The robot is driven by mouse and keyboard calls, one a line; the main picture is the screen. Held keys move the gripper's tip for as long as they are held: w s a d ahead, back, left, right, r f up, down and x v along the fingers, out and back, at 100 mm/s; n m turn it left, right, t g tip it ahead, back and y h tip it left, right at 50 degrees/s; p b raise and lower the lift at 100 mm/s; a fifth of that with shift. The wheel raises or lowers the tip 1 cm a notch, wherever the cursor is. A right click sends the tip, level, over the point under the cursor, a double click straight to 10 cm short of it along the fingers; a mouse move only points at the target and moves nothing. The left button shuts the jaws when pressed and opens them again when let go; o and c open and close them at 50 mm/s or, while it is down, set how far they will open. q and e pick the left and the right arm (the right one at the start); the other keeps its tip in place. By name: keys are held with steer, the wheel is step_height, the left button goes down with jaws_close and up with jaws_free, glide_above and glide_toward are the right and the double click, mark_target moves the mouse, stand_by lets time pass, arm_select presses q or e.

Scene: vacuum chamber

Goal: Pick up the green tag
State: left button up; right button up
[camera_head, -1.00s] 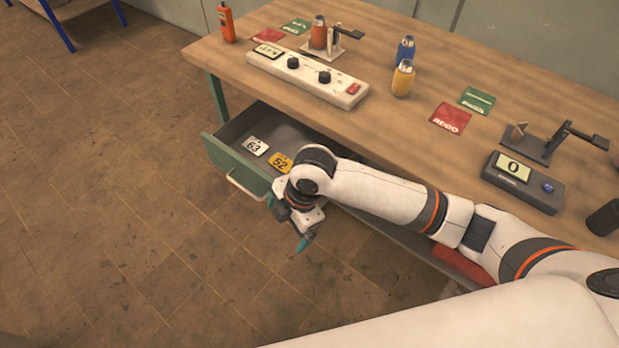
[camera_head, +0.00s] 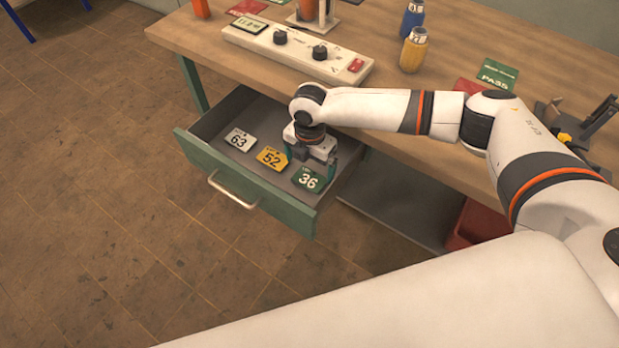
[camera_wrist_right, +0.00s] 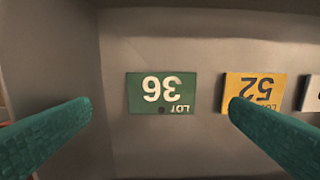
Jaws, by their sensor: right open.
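The green tag (camera_head: 308,179), marked 36, lies flat in the open drawer at its right end. In the right wrist view the green tag (camera_wrist_right: 161,93) lies between and beyond the two teal fingers, apart from both. My right gripper (camera_head: 311,155) is over the drawer, just behind the green tag in the head view. In the right wrist view my right gripper (camera_wrist_right: 160,110) is open and empty, with its right fingertip overlapping the edge of the yellow tag (camera_wrist_right: 252,92). My left gripper is not in view.
The yellow tag 52 (camera_head: 272,157) and the white tag 63 (camera_head: 240,140) lie left of the green one. The drawer's front wall (camera_head: 240,183) and the table's edge (camera_head: 260,62) bound the space. A red bin (camera_head: 478,222) is below the table at right.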

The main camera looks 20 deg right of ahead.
mark_target(311, 178)
steer(key=f, duration=0.5)
steer(key=shift+w+d, duration=0.25)
steer(key=shift+w, duration=0.05)
steer(key=shift+f, duration=0.35)
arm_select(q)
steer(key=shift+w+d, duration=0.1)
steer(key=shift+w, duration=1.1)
arm_select(e)
steer(key=c, duration=1)
